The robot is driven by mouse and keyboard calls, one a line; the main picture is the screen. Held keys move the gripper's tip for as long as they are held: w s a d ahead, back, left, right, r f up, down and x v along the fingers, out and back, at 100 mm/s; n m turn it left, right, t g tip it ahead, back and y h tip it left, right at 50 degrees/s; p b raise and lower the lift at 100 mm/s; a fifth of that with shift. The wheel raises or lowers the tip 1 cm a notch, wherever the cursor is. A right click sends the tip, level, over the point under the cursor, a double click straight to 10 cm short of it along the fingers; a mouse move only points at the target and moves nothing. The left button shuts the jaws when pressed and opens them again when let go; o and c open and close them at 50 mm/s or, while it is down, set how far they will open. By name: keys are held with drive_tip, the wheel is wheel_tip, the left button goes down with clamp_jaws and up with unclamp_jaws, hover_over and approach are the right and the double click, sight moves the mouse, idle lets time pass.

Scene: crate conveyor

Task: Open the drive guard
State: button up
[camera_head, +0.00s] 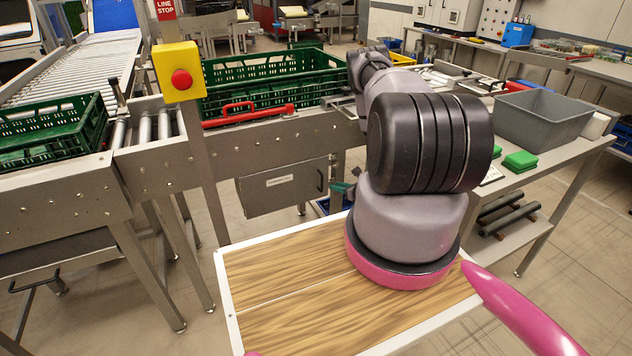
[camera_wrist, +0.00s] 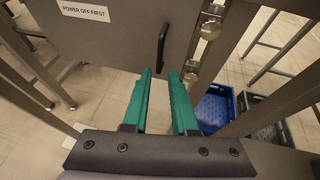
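The drive guard (camera_head: 262,196) is a grey metal panel under the conveyor in the head view. It looks shut, hanging roughly in line with the conveyor's side. In the wrist view the guard (camera_wrist: 115,38) fills the top and bears a "POWER OFF FIRST" label (camera_wrist: 83,11). Its dark upright bar handle (camera_wrist: 162,48) is near its right edge. My gripper (camera_wrist: 160,74) has teal fingers, apart and empty. The fingertips point at the handle's lower end, a little short of it. In the head view my gripper (camera_head: 343,187) is small beside the guard's right edge, partly hidden by my arm.
Round metal fittings (camera_wrist: 210,28) sit by the post right of the handle. A blue crate (camera_wrist: 212,108) stands on the floor at right. Above the guard, a green crate (camera_head: 265,92) and a red-handled bar (camera_head: 245,117) are on the conveyor. A line-stop button (camera_head: 181,80) stands left.

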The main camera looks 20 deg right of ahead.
sight(322, 189)
drive_tip(key=x, duration=1)
drive_tip(key=shift+w+a, duration=0.1)
drive_tip(key=shift+w, duration=0.3)
clamp_jaws()
idle(0.9)
